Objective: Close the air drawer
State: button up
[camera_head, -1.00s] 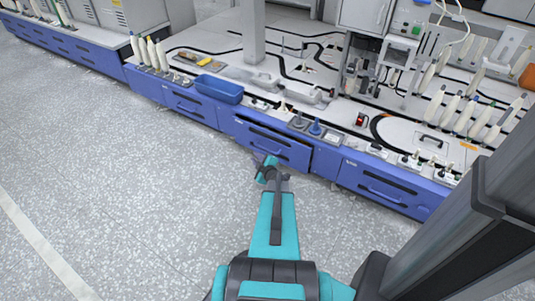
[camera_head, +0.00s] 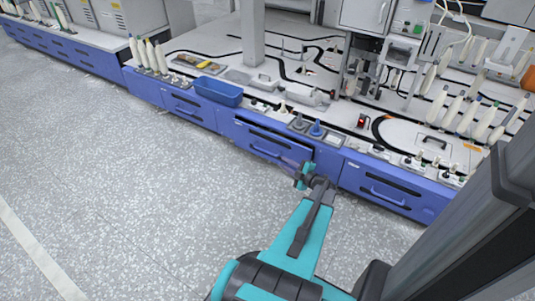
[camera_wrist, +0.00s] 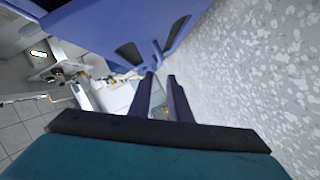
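The middle blue drawer (camera_head: 262,138) under the workbench stands out a little from the blue fronts beside it, so it is partly open. Its label is too small to read. My gripper (camera_head: 291,162) is at the right part of this drawer's front; I cannot tell whether it touches. In the wrist view my two dark fingers (camera_wrist: 160,80) are apart with nothing visible between them. A blue drawer front (camera_wrist: 120,30) with dark slots shows just above the fingertips there.
Closed blue drawers lie to the left (camera_head: 188,108) and right (camera_head: 385,190). On the bench above are a blue bin (camera_head: 218,92), several white bobbins (camera_head: 465,115) and a blue-topped knob (camera_head: 316,129). The speckled floor (camera_head: 120,200) in front is clear.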

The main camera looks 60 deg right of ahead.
aim_at(267, 152)
jog(key=b+x, duration=0.4)
jog(key=x, duration=1)
jog(key=shift+s+b, duration=0.1)
jog(key=shift+b, duration=0.25)
grip_shut()
